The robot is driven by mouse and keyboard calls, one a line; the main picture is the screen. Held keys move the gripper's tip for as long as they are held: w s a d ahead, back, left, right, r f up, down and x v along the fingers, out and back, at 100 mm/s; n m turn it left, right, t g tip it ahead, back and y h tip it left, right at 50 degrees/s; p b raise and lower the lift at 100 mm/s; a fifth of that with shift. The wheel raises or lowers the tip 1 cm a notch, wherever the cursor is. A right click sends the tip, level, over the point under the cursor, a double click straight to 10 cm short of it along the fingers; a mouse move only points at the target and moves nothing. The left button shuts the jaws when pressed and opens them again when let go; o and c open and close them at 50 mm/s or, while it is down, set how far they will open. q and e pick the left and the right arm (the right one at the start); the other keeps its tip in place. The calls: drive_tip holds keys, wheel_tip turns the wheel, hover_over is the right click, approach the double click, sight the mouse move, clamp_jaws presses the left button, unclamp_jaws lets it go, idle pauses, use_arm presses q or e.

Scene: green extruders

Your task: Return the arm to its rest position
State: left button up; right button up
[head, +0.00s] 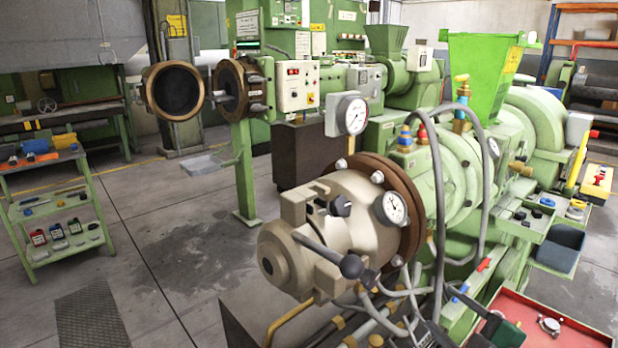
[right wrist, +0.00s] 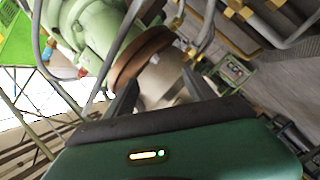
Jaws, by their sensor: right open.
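My right gripper (head: 446,318) is low in the head view, just right of the bottom middle, in front of the green extruder (head: 455,165). Part of its dark green body shows at the bottom edge. In the right wrist view the two dark fingers (right wrist: 160,88) stand apart with nothing held between them. Beyond them is the extruder's beige end head (right wrist: 160,82) with its brown flange (right wrist: 140,57). The same beige head (head: 335,225) is large in the middle of the head view. Whether the fingers touch any hose is unclear. My left gripper is not in view.
Grey hoses (head: 437,190) loop down beside the gripper. A red tray (head: 560,325) with a gauge lies at the lower right. A blue-grey bin (head: 560,248) and small parts trays are above it. A green tool cart (head: 60,215) stands left, with open floor (head: 180,240) between.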

wheel_tip(320, 180, down, 15)
drive_tip(key=s+a+m+g+h, duration=0.25)
drive_tip(key=m+g+h, duration=0.3)
drive_tip(key=m, duration=0.45)
drive_tip(key=s+a+f+m+g+y, duration=0.1)
drive_tip(key=s+a+f+m+g, duration=0.1)
drive_tip(key=s+a+f+g, duration=0.35)
drive_tip(key=s+a+f+m+g, duration=0.2)
drive_tip(key=s+a, duration=0.1)
drive_tip(key=s, duration=0.5)
wheel_tip(320, 180, up, 15)
drive_tip(key=p, duration=1.5)
